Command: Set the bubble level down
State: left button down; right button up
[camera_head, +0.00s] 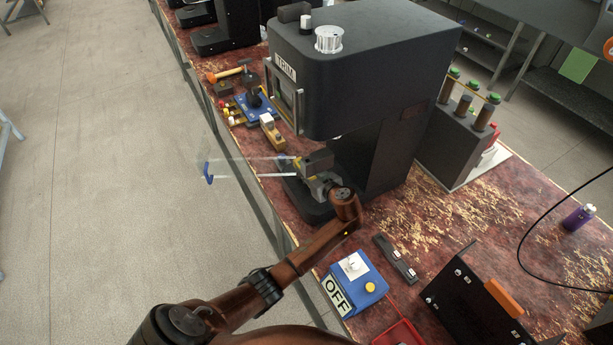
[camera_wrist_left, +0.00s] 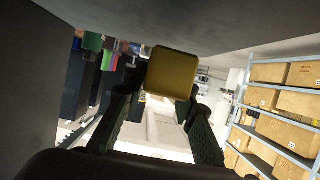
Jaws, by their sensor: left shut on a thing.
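My left gripper (camera_head: 312,168) is over the bench's left edge, in front of the dark TRIM machine (camera_head: 355,75) and at its open lower gap. It is shut on a yellow block, which I take to be the bubble level (camera_wrist_left: 172,74); its squarish end shows between the two fingers in the left wrist view (camera_wrist_left: 155,108). In the head view only a small yellow patch of the level (camera_head: 297,163) shows beside the gripper, the rest being hidden. I cannot tell whether it touches the machine's base. My right gripper is not in view.
Nearer me are a blue OFF box (camera_head: 354,284), a black strip (camera_head: 396,258), a red tray (camera_head: 398,334) and a black case with an orange handle (camera_head: 503,297). A hammer (camera_head: 228,74) and small parts lie behind.

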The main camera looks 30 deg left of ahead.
pick_arm(q)
notch_tip(320, 180, down, 2)
jog(key=shift+f, duration=0.15)
jog(key=shift+f, duration=0.2)
jog(key=c, duration=1.6)
grip_release()
jog(key=shift+r, duration=0.1)
